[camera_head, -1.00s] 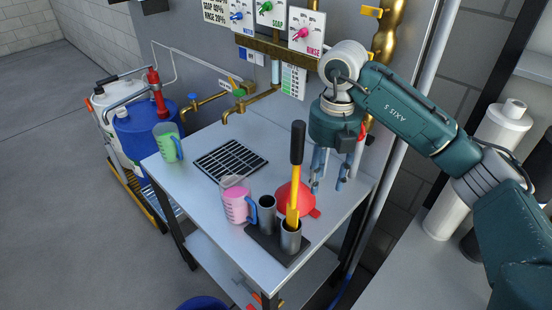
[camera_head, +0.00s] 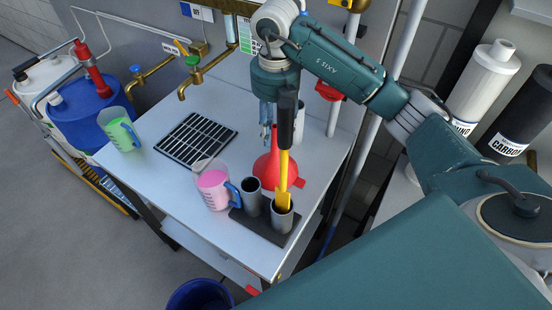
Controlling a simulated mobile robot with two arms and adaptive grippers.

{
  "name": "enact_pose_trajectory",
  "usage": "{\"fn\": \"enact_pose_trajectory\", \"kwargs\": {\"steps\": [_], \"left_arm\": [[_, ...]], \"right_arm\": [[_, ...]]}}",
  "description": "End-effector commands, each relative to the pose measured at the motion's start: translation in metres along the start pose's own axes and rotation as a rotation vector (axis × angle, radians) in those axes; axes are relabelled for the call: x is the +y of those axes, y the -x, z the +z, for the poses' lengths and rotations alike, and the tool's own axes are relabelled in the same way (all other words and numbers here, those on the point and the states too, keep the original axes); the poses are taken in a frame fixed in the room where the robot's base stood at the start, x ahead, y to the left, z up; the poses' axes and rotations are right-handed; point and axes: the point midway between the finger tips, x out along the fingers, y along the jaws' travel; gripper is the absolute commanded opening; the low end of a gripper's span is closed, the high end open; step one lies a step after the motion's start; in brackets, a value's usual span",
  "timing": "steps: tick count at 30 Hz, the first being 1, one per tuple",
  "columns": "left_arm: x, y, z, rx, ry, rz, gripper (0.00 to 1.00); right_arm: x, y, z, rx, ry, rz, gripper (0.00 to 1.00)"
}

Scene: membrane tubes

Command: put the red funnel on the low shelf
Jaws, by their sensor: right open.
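The red funnel (camera_head: 264,176) stands on the metal table, wide end down, behind the two-cup holder. A yellow tool with a black handle partly hides it. My right gripper (camera_head: 266,138) points down just above the funnel, open and empty; the black handle covers part of its fingers, and I cannot tell whether they touch the funnel. The low shelf (camera_head: 205,246) shows under the table, mostly hidden by the tabletop. My left gripper is not in view.
The yellow tool (camera_head: 284,165) stands upright in the dark holder (camera_head: 262,229), close to the gripper. A pink jug (camera_head: 212,188), a green jug (camera_head: 122,136) and a drain grate (camera_head: 196,138) are to the left. A grey cylinder (camera_head: 299,122) stands behind. A blue bucket (camera_head: 200,295) is on the floor.

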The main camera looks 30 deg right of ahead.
Motion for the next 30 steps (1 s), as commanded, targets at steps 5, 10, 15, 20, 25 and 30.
{"fn": "enact_pose_trajectory", "kwargs": {"steps": [5,10,15,20,25,30], "left_arm": [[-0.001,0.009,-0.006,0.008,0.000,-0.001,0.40],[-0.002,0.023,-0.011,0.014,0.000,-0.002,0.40],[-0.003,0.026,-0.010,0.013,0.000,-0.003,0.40],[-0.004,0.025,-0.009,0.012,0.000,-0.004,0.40],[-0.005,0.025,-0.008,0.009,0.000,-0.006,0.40],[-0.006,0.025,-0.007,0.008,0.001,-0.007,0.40]], "right_arm": [[0.000,-0.012,-0.001,0.004,0.000,-0.002,0.41],[-0.001,-0.038,-0.001,0.004,0.000,-0.003,0.41],[0.000,-0.053,0.000,-0.001,0.001,0.000,0.41],[0.000,-0.054,0.000,-0.002,0.001,0.000,0.41],[0.000,-0.054,0.000,-0.002,0.001,0.000,0.19],[0.000,-0.054,0.000,-0.002,0.001,0.000,0.00]]}}
